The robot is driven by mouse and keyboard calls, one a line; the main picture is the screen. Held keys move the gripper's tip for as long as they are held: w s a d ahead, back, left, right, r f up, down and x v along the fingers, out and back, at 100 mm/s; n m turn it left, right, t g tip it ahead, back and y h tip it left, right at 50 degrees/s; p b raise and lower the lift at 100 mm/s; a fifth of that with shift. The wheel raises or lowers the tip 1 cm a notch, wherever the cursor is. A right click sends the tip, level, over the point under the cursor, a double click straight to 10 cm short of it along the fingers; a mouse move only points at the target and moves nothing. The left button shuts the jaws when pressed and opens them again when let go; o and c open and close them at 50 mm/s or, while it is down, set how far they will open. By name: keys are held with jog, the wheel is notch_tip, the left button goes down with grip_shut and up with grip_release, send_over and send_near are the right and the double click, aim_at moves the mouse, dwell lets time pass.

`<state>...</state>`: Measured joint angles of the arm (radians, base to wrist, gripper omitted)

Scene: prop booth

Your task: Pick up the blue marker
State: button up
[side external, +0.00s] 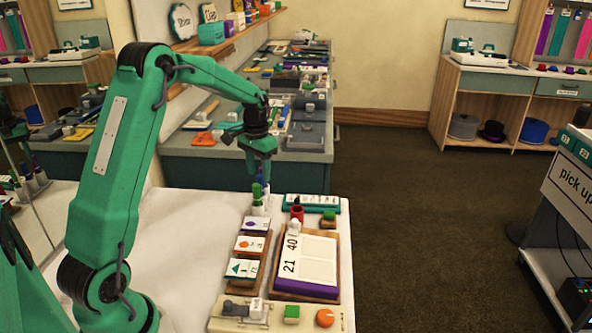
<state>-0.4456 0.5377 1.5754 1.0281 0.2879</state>
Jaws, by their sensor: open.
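One upright piece there has a green top (256,189). Beside it, on its right, is a thin bluish-purple piece (265,188) that looks like the blue marker, partly hidden by my gripper. Their lower parts are white. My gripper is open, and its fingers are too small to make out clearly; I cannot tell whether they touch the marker.
Nearer are picture cards (248,246), a board numbered 21 and 40 (305,262), and a beige panel with an orange knob (325,318). The table's left part is bare.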

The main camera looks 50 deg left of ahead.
aim_at(259, 176)
jog(key=shift+f, duration=2.5)
grip_shut()
